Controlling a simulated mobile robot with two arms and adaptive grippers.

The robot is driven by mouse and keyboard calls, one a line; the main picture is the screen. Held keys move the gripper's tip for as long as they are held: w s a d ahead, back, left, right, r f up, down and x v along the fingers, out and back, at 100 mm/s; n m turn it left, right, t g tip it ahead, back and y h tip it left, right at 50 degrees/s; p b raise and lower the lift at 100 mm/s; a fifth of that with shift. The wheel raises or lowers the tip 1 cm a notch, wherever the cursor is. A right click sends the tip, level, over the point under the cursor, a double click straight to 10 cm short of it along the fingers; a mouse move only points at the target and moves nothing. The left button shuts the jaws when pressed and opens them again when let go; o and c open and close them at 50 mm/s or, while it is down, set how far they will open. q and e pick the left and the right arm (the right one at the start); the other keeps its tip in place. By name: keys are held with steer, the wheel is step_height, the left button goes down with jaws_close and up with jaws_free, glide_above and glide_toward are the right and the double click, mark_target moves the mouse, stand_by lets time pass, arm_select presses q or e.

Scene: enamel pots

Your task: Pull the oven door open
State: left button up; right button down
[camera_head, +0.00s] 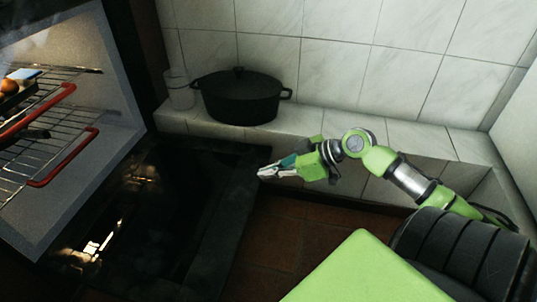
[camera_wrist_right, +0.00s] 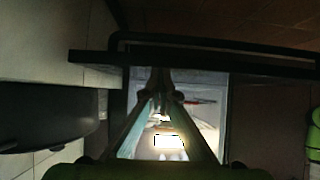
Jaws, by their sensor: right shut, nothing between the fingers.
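The oven door (camera_head: 165,205) is swung down and open. It lies as a dark glass panel with a black frame in front of the lit oven cavity (camera_head: 60,215), and its glass reflects the light. My right gripper (camera_head: 260,174) is shut and empty, over the door's outer edge at the right. In the right wrist view its fingers (camera_wrist_right: 160,75) meet in front of the door's dark edge bar (camera_wrist_right: 255,62), with the bright glass reflection between and behind them. I cannot tell whether the fingertips touch the door. My left gripper is out of view.
Wire racks with red front bars (camera_head: 65,160) and some food sit inside the oven. A black lidded pot (camera_head: 240,98) and a white jar (camera_head: 179,90) stand on the tiled ledge (camera_head: 310,122) behind. Brown floor tiles (camera_head: 290,230) are clear beside the door.

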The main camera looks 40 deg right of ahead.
steer(key=v, duration=1.2)
